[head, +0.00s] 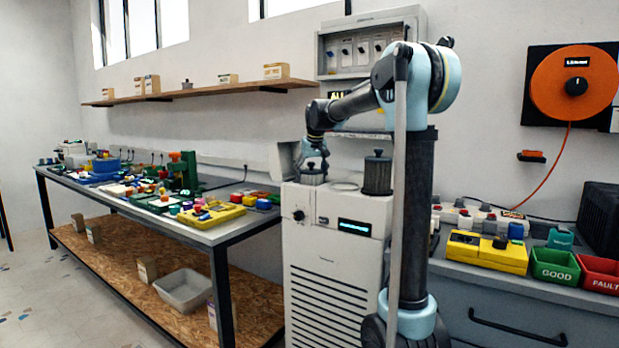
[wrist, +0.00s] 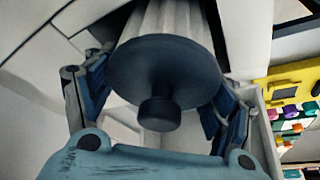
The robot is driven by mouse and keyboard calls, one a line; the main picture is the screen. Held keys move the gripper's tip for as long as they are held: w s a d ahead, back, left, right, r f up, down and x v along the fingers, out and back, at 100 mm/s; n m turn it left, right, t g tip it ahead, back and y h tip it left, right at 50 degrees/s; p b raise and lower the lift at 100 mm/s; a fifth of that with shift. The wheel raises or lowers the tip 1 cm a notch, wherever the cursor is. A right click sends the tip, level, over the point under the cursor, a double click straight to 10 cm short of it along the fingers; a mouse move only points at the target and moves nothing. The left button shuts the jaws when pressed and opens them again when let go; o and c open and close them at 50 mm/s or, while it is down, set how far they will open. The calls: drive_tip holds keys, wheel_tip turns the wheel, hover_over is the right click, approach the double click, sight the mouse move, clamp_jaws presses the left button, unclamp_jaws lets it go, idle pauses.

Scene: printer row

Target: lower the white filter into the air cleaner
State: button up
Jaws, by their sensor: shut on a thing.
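The air cleaner (head: 338,255) is a tall pale cabinet with a slatted front, a knob and a small lit display. My gripper (head: 313,158) is over the left part of its top, shut on the white filter (head: 313,178). In the wrist view the white filter (wrist: 160,72) shows a pleated pale body, a dark round cap and a knob, with my gripper's fingers (wrist: 155,95) on both sides. I cannot tell whether its lower end is inside an opening. A dark grey filter (head: 377,176) stands at the right of the top.
A raised pale flap (head: 283,162) is at the cleaner's left edge. A wall box (head: 368,48) hangs behind. A cluttered workbench (head: 215,235) stands left. At right, a counter holds a yellow device (head: 487,252), a green bin (head: 555,265) and a red bin (head: 600,273).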

drive_tip(key=shift+f, duration=0.65)
idle(0.3)
drive_tip(key=o, duration=1.3)
drive_tip(key=shift+r, duration=0.1)
drive_tip(key=v, duration=1.1)
drive_tip(key=shift+s+d+r, duration=0.15)
drive_tip(key=shift+s+r, duration=0.05)
drive_tip(key=shift+r, duration=0.15)
